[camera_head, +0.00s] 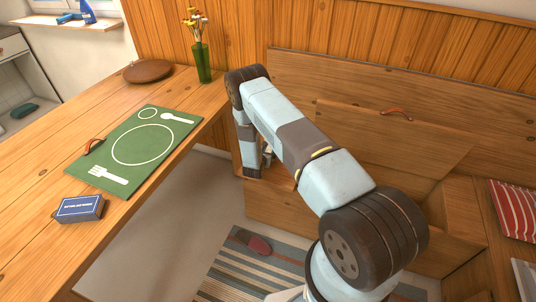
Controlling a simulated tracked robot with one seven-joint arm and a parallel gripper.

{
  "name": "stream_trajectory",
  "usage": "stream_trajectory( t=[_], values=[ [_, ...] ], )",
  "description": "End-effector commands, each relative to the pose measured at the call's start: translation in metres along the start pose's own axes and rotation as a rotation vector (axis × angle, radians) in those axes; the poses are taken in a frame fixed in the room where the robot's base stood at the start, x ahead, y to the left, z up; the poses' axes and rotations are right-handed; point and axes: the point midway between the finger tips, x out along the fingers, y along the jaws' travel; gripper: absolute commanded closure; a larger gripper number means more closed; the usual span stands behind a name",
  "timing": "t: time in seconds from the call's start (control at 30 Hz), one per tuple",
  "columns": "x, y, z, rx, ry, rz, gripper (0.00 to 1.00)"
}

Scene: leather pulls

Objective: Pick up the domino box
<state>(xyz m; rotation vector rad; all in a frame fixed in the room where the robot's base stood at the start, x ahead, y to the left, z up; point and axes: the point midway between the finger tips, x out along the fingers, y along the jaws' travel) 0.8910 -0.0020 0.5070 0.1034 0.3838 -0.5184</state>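A small dark blue box (80,208) with a white border and white lettering too small to read lies flat on the wooden table, near its front edge. It is the only thing in view that looks like the domino box. My gripper (267,158) is far to the right of it, past the table edge and in front of the wooden bench. My arm covers most of the gripper, so its fingers and anything between them cannot be made out.
The table (40,165) carries a green placemat (120,178) with a leather pull (93,146), a brown round dish (148,71) and a green flower vase (202,62). The bench (300,75) has a tilted panel (400,140) with a leather pull (397,114). A striped rug (235,270) lies below.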

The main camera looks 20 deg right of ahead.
Motion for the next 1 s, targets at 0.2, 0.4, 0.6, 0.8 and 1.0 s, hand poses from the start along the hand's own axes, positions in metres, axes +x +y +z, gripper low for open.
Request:
stream_trajectory(
  t=[0.2,0.4,0.6,0.8,1.0],
  values=[
    [0.0008,-0.0002,-0.0002,-0.001,0.001,0.000,0.00],
    [0.0007,-0.0003,-0.0002,-0.001,0.001,0.000,0.18],
    [0.0006,-0.0004,-0.0002,-0.001,0.001,0.000,0.37],
    [0.0006,-0.0004,-0.0001,-0.001,0.001,0.000,0.56],
    [0.0008,-0.0004,0.0004,0.000,0.000,0.000,0.60]
  ],
)
